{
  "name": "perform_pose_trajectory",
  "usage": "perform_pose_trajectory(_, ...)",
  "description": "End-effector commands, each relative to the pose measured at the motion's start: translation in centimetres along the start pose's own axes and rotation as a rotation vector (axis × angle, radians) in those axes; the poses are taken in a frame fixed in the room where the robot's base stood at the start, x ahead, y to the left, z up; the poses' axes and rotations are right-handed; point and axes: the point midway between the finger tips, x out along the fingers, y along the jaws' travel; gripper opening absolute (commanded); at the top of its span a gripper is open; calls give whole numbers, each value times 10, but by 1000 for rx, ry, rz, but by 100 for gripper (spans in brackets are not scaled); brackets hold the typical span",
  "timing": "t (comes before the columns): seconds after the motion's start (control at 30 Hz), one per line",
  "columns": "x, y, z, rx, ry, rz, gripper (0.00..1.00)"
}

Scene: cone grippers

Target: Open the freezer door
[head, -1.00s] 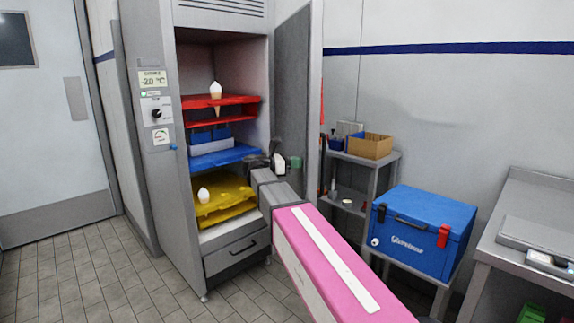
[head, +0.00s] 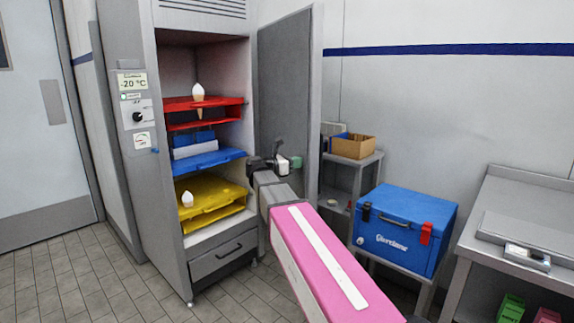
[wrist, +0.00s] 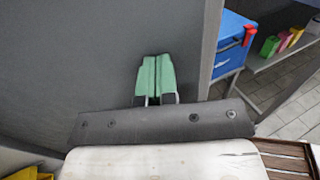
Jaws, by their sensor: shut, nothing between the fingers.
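The freezer (head: 125,180) stands open at the left of the head view. Its door (head: 285,95) is swung out to the right, and its grey inner face shows. My gripper (head: 296,162) is in front of this inner face, at about mid height. In the wrist view the two green fingers (wrist: 155,78) are together with nothing between them. They point at the grey door panel (wrist: 75,60); whether they touch it I cannot tell. The free edge of the door shows to their right.
Inside are a red tray (head: 205,103), a blue tray (head: 215,161) and a yellow tray (head: 212,195), with white-topped cones. A shelf stand (head: 360,170) is partly behind the door. A blue cool box (head: 405,228) stands right of my arm. Floor (head: 85,270) is clear at left.

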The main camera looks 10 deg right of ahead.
Motion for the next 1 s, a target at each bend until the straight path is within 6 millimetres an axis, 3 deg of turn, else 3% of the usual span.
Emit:
perform_pose_trajectory(0.23,74,-4,0,0,1,125,0)
perform_pose_trajectory(0.6,173,12,0,-1,0,314,0)
perform_pose_trajectory(0.8,211,25,0,0,1,349,0)
perform_pose_trajectory(1.0,233,32,0,0,0,348,0)
